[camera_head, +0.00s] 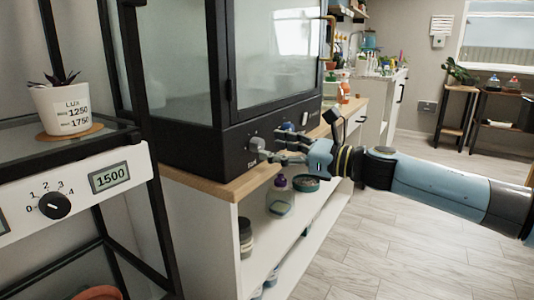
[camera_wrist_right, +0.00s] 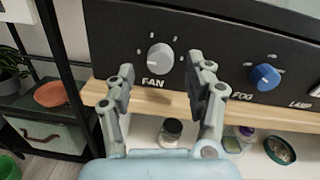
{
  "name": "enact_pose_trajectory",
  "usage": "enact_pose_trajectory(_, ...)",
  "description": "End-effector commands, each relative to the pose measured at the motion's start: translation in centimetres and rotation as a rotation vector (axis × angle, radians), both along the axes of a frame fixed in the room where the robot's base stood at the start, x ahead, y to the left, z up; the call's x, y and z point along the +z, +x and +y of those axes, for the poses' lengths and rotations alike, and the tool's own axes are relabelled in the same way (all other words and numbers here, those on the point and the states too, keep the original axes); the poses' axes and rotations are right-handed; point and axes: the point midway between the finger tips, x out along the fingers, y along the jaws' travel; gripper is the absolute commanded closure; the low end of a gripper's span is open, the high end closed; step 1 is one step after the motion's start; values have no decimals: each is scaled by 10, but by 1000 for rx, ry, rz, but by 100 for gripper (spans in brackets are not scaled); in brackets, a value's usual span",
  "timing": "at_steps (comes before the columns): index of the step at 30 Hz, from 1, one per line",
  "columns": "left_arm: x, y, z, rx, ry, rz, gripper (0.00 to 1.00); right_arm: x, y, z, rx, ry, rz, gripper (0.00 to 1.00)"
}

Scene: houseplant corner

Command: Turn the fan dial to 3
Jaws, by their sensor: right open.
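The fan dial (camera_wrist_right: 161,57) is a pale grey round knob above the word FAN on a black panel (camera_wrist_right: 215,50). Its scale marks are too small to read, and I cannot tell its setting. In the head view the dial (camera_head: 256,144) sits low on the front of the glass cabinet. My right gripper (camera_wrist_right: 163,75) is open, with one finger on each side of the dial in the wrist view. In the head view the right gripper (camera_head: 277,149) is close in front of the dial; I cannot tell whether it touches. My left gripper is not in view.
A blue FOG knob (camera_wrist_right: 265,77) is to the right of the dial, with a LAMP label beyond it. The wooden counter edge (camera_head: 240,183) runs just below the panel. Jars and a bowl (camera_head: 306,183) stand on the shelf below. A potted plant (camera_head: 62,108) is at left.

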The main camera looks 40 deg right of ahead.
Motion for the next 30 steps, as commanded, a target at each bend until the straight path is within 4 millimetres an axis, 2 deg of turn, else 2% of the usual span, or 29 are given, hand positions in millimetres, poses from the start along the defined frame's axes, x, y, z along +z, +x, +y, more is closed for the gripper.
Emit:
enact_pose_trajectory(7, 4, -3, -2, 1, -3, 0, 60, 2, 20, 9, 0, 2, -2, 46)
enact_pose_trajectory(18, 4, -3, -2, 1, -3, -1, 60, 0, 23, 11, 1, 1, 1, 46)
enact_pose_trajectory(30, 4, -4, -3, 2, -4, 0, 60, 0, 23, 11, 1, 1, 1, 97)
